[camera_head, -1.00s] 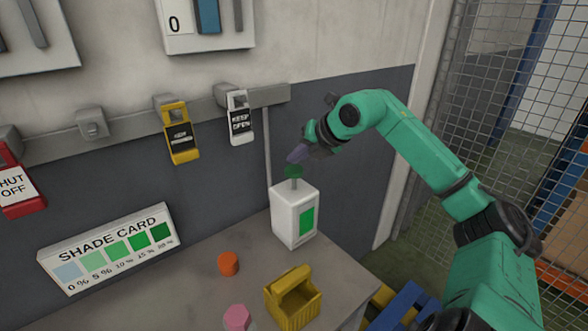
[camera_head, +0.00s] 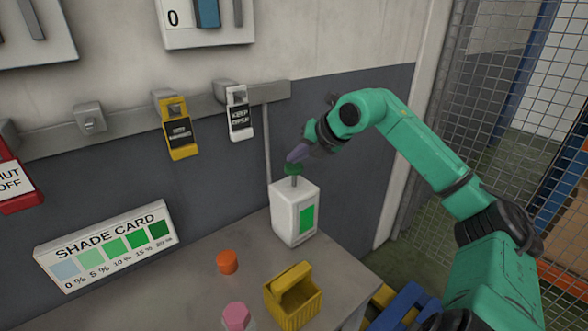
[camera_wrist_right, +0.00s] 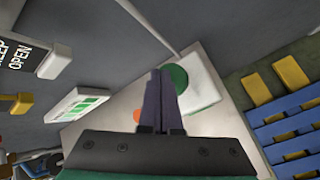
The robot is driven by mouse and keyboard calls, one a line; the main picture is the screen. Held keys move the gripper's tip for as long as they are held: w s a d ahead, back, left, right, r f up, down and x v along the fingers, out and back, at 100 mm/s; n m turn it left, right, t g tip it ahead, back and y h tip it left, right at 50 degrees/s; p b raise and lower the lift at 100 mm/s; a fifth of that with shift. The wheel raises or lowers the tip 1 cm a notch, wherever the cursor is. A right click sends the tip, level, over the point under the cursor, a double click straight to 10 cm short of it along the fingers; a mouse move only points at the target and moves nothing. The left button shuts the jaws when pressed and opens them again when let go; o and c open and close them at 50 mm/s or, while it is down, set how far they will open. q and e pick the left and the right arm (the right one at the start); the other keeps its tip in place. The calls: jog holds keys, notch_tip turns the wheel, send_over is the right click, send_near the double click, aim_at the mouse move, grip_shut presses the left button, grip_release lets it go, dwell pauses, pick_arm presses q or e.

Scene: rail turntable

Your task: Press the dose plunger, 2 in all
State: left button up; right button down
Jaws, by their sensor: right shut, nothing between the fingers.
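The dose plunger (camera_head: 292,170) is a green knob on a short grey stem on top of a white dispenser box (camera_head: 285,220) with a green panel. The box stands upright at the back of the grey table. My right gripper (camera_head: 296,155) is shut and empty, its purple fingertips at the top of the green knob. I cannot tell whether they touch it. In the right wrist view the shut fingers (camera_wrist_right: 158,98) overlap the green round knob (camera_wrist_right: 178,78), with the white box (camera_wrist_right: 203,90) beyond. My left gripper is not in view.
A shade card (camera_head: 105,245), an orange cap (camera_head: 228,262), a pink piece (camera_head: 236,316) and a yellow caddy (camera_head: 293,305) are on the table. Yellow (camera_head: 180,135) and white (camera_head: 239,115) tags hang on the wall rail. A mesh fence (camera_head: 500,100) stands at right.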

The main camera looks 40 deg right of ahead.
aim_at(297, 167)
jog(key=shift+s+f+b, duration=0.1)
jog(key=shift+f+b, duration=1.35)
jog(key=shift+b, duration=0.1)
dwell(1.4)
jog(key=shift+r+p, duration=1.5)
jog(key=shift+r, duration=0.35)
notch_tip(297, 167, up, 5)
jog(key=p, duration=0.4)
jog(key=shift+r, duration=0.1)
dwell(1.6)
